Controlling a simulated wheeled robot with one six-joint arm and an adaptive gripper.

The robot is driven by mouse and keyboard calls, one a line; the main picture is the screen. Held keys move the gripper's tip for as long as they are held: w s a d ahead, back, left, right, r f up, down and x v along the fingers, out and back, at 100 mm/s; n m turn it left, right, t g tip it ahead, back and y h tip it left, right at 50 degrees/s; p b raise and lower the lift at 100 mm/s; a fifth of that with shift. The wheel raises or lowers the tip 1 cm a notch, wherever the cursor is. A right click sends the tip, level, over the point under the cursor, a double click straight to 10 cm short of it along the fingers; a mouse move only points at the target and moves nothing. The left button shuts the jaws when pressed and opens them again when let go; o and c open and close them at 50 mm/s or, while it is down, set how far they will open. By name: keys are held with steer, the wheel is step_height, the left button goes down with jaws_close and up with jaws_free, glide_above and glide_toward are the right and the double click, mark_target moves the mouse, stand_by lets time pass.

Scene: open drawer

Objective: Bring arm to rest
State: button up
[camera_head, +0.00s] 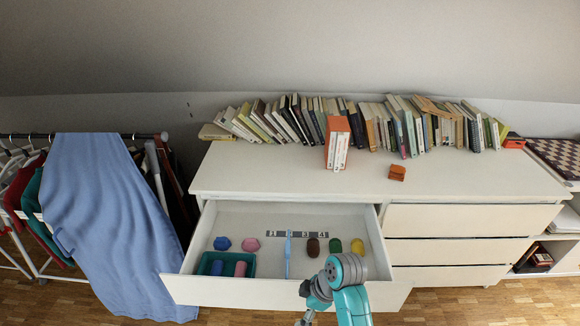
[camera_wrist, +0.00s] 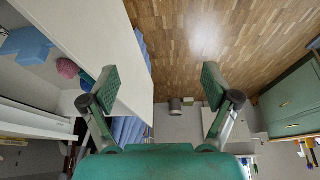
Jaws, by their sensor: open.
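My arm (camera_head: 345,275) is teal and grey and stands in front of the open drawer at the lower middle of the head view. My gripper (camera_wrist: 158,88) is open and empty in the wrist view, its two fingers wide apart over the floor, with the drawer front to its left. In the head view the gripper end shows only partly at the bottom edge. The white drawer (camera_head: 240,290) is pulled out of the dresser (camera_head: 290,170). It holds a teal tray (camera_head: 251,266), a blue divider (camera_head: 288,256) and several small coloured objects.
A rack with a blue cloth (camera_head: 110,220) stands at the left. Closed drawers (camera_head: 460,220) are at the right. Wooden floor (camera_wrist: 210,40) lies clear beneath my gripper.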

steer(key=s+d+f+m+t+h, duration=0.1)
steer(key=s+d+f+m+t, duration=0.35)
steer(key=s, duration=0.45)
steer(key=s+d+f+m+t+h, duration=0.1)
steer(key=s+d+f+m+t, duration=0.3)
steer(key=s, duration=0.6)
steer(key=s+d+r+m+t+h, duration=0.1)
steer(key=s+d+r+m+t, duration=0.1)
steer(key=s+r, duration=0.7)
steer(key=s+d+r+m+t+h, duration=0.1)
steer(key=s+d+r+m+t, duration=0.2)
steer(key=s+r+m, duration=0.3)
steer(key=s+d+r, duration=0.1)
steer(key=s+r, duration=0.3)
steer(key=r, duration=0.3)
steer(key=shift+s+d+h, duration=0.25)
steer(key=shift+h, duration=0.05)
steer(key=shift+t, duration=0.25)
